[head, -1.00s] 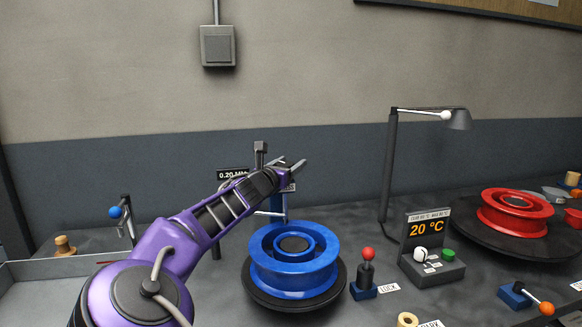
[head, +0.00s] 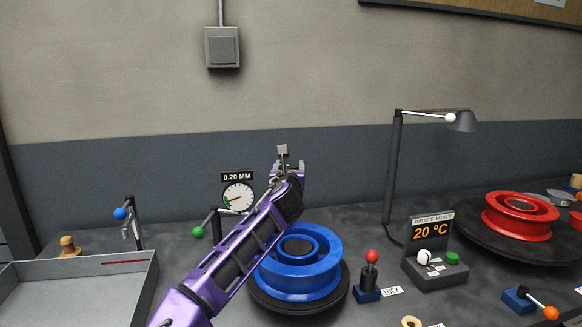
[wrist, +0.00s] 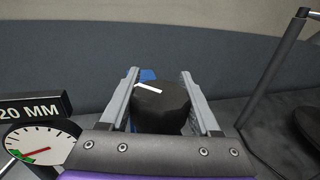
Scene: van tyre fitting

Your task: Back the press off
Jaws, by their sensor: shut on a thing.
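My gripper (head: 288,167) is raised behind the blue wheel (head: 330,250), near the dial gauge (head: 238,198) marked 0.20 MM. In the wrist view, its two grey fingers stand on either side of a rounded black knob (wrist: 162,108) with a white stripe, and the gripper is shut on it. A bit of blue (wrist: 147,74) shows behind the knob; I take the knob to be the press's handle. My arm hides the press in the head view. The gauge also shows at the left of the wrist view (wrist: 40,146), its needle near the green mark.
A green-ball lever (head: 198,232) stands left of my arm. A red-ball lock lever (head: 371,257), a 20 °C display box (head: 433,270) and a lamp (head: 395,165) are to the right. A red wheel (head: 517,215) lies beyond. A grey tray (head: 75,290) is at the left.

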